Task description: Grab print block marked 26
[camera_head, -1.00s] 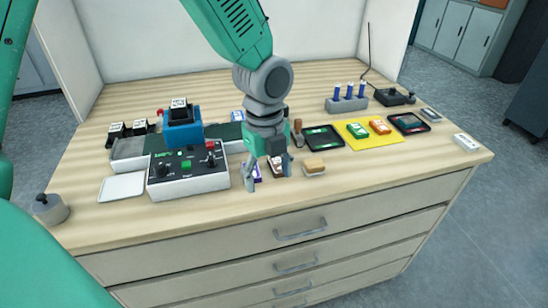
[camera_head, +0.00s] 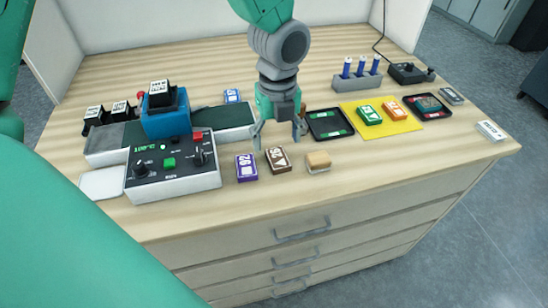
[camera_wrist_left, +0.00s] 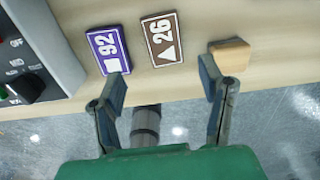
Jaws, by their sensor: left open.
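The print block marked 26 (camera_head: 278,160) is brown with a white triangle and lies flat on the wooden bench top, near the front edge. In the left wrist view, block 26 (camera_wrist_left: 161,40) shows whole, with its number legible. My left gripper (camera_head: 279,136) is open and empty, just behind and above block 26 in the head view. In the left wrist view, the open fingers (camera_wrist_left: 163,83) are spread to either side of the block's line, and the block appears beyond the tips. My right gripper is not in view.
A purple block marked 92 (camera_head: 246,167) lies close left of block 26, and a tan-topped block (camera_head: 318,162) lies to its right. A control box (camera_head: 172,173) stands further left. A black tray (camera_head: 329,123) and a yellow mat (camera_head: 381,128) are at right. Bare bench lies in front.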

